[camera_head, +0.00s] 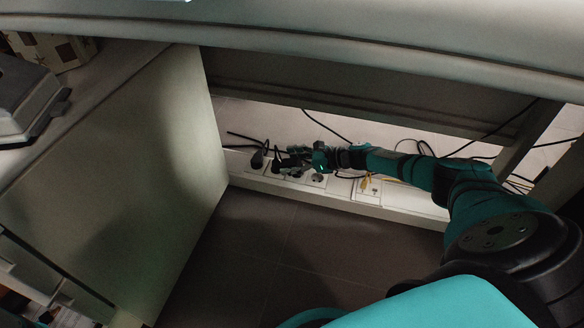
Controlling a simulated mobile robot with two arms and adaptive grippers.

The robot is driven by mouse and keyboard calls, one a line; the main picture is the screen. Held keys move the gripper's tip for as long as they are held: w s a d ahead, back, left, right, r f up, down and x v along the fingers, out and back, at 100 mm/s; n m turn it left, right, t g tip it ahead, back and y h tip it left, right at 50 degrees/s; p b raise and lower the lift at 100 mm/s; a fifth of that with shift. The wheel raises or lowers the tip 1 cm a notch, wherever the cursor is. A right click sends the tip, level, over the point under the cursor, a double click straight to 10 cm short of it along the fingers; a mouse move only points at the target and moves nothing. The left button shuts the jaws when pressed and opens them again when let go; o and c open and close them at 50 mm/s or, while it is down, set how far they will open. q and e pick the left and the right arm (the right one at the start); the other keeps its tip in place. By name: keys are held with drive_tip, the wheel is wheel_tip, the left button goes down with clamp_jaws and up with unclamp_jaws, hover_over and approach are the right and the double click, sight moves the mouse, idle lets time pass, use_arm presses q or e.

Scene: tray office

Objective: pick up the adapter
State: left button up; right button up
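My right arm reaches in from the right, under the desk. My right gripper (286,160) is at the white socket strip, low over its left half. It is small and dark here, and I cannot tell whether its fingers are open or shut. Dark plugs or adapters sit at the strip; one black plug (257,160) shows just left of the gripper. I cannot tell which of these dark pieces is the adapter, as the gripper and cables overlap them. My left gripper is not in view.
The white socket strip (404,199) runs low along the back, with an open round socket (317,179) and a yellow cable (364,184). Black cables trail behind it. The desk (300,40) spans above, and a cabinet (160,170) stands at left. The dark floor (270,250) in front is clear.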

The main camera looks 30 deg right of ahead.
clamp_jaws()
idle(0.3)
